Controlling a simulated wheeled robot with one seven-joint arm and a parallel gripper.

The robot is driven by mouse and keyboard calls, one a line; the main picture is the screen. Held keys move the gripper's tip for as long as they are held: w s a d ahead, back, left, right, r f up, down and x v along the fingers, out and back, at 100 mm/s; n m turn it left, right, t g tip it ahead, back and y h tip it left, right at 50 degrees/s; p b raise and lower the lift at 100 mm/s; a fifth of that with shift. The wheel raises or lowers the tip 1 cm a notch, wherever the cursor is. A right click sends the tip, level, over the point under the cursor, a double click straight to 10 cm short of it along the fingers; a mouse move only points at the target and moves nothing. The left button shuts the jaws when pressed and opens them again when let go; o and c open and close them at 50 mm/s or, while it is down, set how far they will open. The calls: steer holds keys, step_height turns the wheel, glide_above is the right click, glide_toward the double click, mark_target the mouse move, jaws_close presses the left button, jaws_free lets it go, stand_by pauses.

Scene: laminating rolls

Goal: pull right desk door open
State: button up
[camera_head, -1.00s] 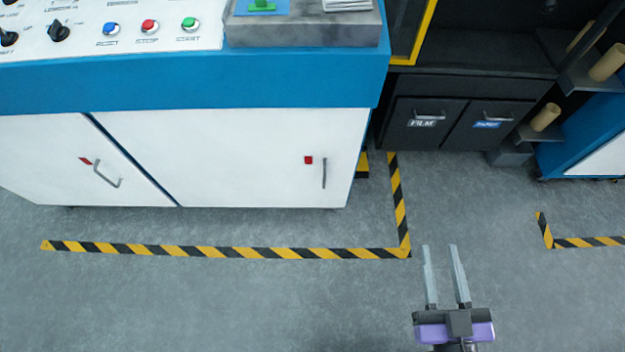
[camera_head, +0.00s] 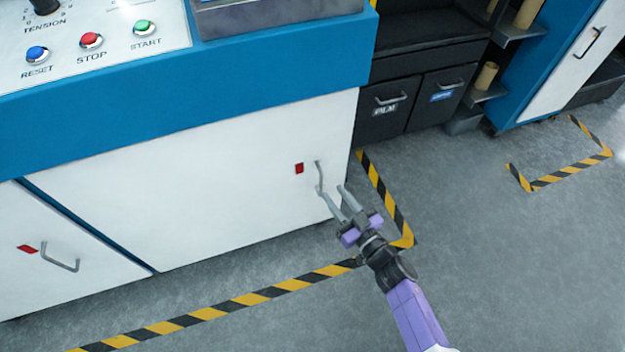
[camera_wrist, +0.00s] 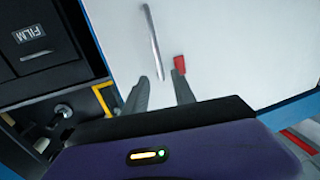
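The right desk door (camera_head: 230,180) is a white panel under the blue desk edge, and it looks shut. Its thin grey upright handle (camera_head: 319,176) is near its right edge, beside a small red square (camera_head: 299,168). My gripper (camera_head: 331,189) is in front of the door at the handle's lower end, with its fingers apart. In the wrist view, the handle (camera_wrist: 153,38) runs down to between the two fingertips (camera_wrist: 160,80). I cannot tell whether the fingers touch it. Nothing is gripped.
The left desk door (camera_head: 60,245) has its own handle and looks shut. Dark cabinets (camera_head: 390,105) with film and paper labels stand to the right. Yellow-black tape (camera_head: 255,298) marks the floor. The grey floor (camera_head: 490,260) to the right is clear.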

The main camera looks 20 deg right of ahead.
mark_target(322, 178)
steer(key=shift+w+a+b, duration=0.25)
steer(key=shift+w+b, duration=0.15)
steer(key=shift+w, duration=0.85)
steer(key=shift+w+a+b, duration=0.25)
steer(key=shift+w+b, duration=0.1)
steer(key=shift+w, duration=0.95)
steer(key=shift+w+a+b, duration=0.25)
steer(key=shift+w+b, duration=0.15)
steer(key=shift+w, duration=0.85)
jaws_close()
